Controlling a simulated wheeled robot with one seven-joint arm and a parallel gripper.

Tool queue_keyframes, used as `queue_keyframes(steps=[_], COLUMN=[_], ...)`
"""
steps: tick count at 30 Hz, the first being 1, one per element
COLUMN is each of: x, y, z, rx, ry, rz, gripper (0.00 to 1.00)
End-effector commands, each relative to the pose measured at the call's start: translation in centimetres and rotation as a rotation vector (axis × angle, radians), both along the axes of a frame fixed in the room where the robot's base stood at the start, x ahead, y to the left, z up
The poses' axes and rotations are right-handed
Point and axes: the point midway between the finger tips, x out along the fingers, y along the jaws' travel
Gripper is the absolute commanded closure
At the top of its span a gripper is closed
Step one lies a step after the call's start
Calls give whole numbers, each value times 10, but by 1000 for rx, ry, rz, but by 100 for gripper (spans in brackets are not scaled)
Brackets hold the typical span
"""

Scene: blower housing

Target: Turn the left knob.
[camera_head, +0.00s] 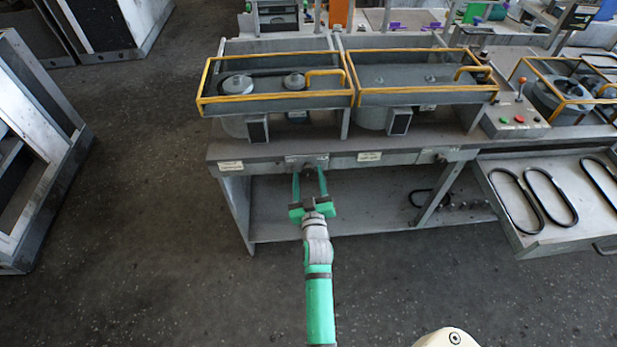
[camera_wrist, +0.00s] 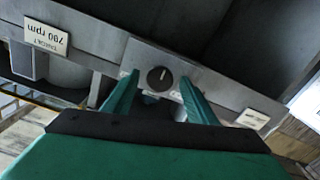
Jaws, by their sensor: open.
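The left knob (camera_wrist: 160,78) is a round black dial with a light pointer line, on a grey plate in the wrist view. In the head view its plate (camera_head: 306,161) is on the bench's front rail, and the knob itself is hard to make out. My gripper (camera_head: 309,173) reaches toward the rail from the front. In the wrist view my gripper (camera_wrist: 158,86) is open, with one green finger on each side of the knob. I cannot tell whether either finger touches it. A second knob (camera_head: 440,158) is farther right on the rail.
A label reading 700 rpm (camera_wrist: 45,37) appears upside down beside the knob plate. Yellow-framed guards (camera_head: 277,101) stand above the bench. An open drawer with black belts (camera_head: 548,195) juts out at right. A grey cabinet (camera_head: 30,150) stands left. Floor in front is clear.

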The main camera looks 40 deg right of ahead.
Motion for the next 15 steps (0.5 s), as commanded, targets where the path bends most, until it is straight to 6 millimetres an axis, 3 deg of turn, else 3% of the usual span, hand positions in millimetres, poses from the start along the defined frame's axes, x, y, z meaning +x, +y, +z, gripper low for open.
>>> queue_keyframes(steps=[4, 9, 15], x=[0, 0, 0], y=[0, 0, 0], z=[0, 0, 0], rx=[0, -1, 5], ry=[0, -1, -4], rz=[0, 0, 0], gripper=[50, 89, 89])
